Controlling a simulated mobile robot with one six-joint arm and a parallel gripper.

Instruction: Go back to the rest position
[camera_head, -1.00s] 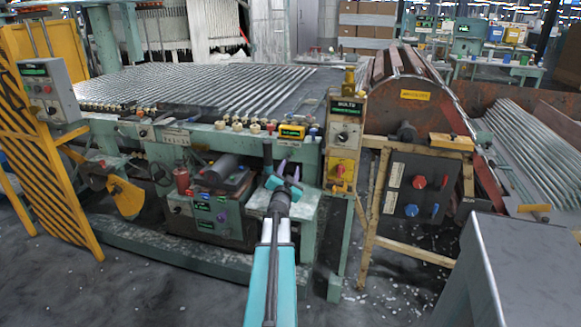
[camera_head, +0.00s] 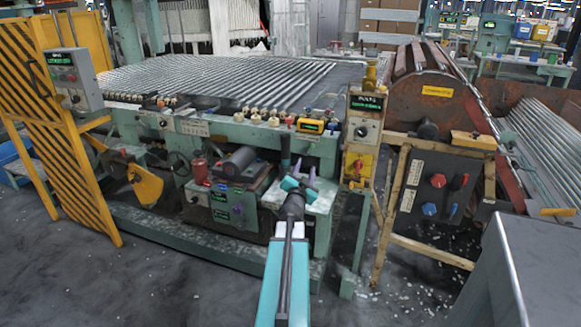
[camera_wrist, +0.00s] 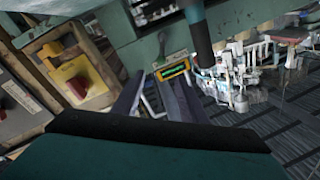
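My gripper (camera_head: 304,170) is at the end of my teal and grey arm, which reaches forward from the bottom of the head view. Its two dark purple fingers stand apart, with nothing visible between them. In the wrist view my gripper (camera_wrist: 158,88) shows the same gap, with a small yellow-framed display (camera_wrist: 174,69) beyond it. In the head view the gripper appears in front of the green machine's lower shelf (camera_head: 318,196). I cannot tell the exact distance to the machine.
The green machine (camera_head: 215,127) carries rows of glass tubes (camera_head: 235,80). A control post (camera_head: 363,130) and dark switch panel (camera_head: 432,188) stand to the right, a yellow striped barrier (camera_head: 75,165) to the left. A grey box (camera_head: 530,270) is near at lower right. Floor (camera_head: 170,285) is open at lower left.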

